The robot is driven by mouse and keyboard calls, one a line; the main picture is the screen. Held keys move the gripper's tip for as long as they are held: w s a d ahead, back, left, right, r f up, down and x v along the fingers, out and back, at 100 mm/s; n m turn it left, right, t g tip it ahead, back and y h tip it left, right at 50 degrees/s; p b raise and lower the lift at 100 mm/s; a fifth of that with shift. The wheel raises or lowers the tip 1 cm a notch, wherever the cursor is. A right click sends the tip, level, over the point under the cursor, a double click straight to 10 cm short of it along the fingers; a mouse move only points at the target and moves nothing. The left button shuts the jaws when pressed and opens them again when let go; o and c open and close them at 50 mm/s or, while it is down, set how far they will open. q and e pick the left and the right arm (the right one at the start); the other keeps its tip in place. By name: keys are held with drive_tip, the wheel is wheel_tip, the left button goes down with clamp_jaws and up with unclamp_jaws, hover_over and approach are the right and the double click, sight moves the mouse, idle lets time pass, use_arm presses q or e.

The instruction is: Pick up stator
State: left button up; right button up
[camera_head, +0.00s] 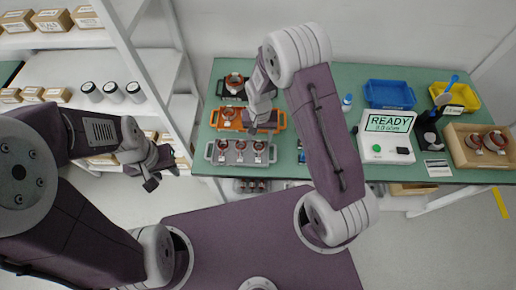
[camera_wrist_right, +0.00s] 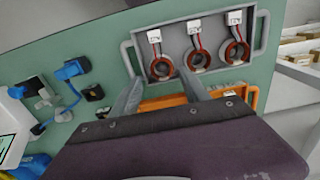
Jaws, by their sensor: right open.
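Stators with copper-coloured windings stand in trays on the green table. Three of them (camera_head: 223,146) are in a row in the grey tray (camera_head: 272,153). The orange tray (camera_head: 281,120) and the black tray behind it also hold stators, partly hidden by my right arm. My right gripper (camera_head: 262,124) is over the right part of the orange tray. In the right wrist view my right gripper (camera_wrist_right: 162,92) is open and empty, with the three stators (camera_wrist_right: 163,68) of the grey tray (camera_wrist_right: 130,60) beyond its fingertips. My left gripper (camera_head: 155,180) hangs left of the table; its jaw opening is unclear.
At the right are a blue bin (camera_head: 390,95), a yellow bin (camera_head: 462,97), a device with a READY display (camera_head: 388,122) and a wooden box (camera_head: 460,157) with stators. White shelves (camera_head: 70,40) with boxes and jars stand left. Floor between shelves and table is free.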

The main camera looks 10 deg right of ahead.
sight(259, 148)
drive_tip(key=shift+a+f, duration=0.1)
drive_tip(key=shift+f, duration=0.25)
drive_tip(key=f, duration=0.2)
drive_tip(key=f+p, duration=0.1)
drive_tip(key=f, duration=0.1)
drive_tip(key=shift+s+a+f, duration=0.1)
drive_tip(key=shift+s, duration=0.1)
drive_tip(key=shift+w+f, duration=0.1)
drive_tip(key=shift+f, duration=0.3)
clamp_jaws()
drive_tip(key=shift+r, duration=0.15)
drive_tip(key=shift+r, duration=0.3)
drive_tip(key=r, duration=0.2)
drive_tip(key=r+b, duration=0.1)
drive_tip(key=r, duration=0.1)
drive_tip(key=shift+s+d, duration=0.4)
drive_tip(key=s+d+r+b, duration=0.1)
drive_tip(key=s+d+r, duration=0.5)
drive_tip(key=s+d, duration=0.1)
drive_tip(key=shift+s+r, duration=0.15)
drive_tip(key=shift+s, duration=0.35)
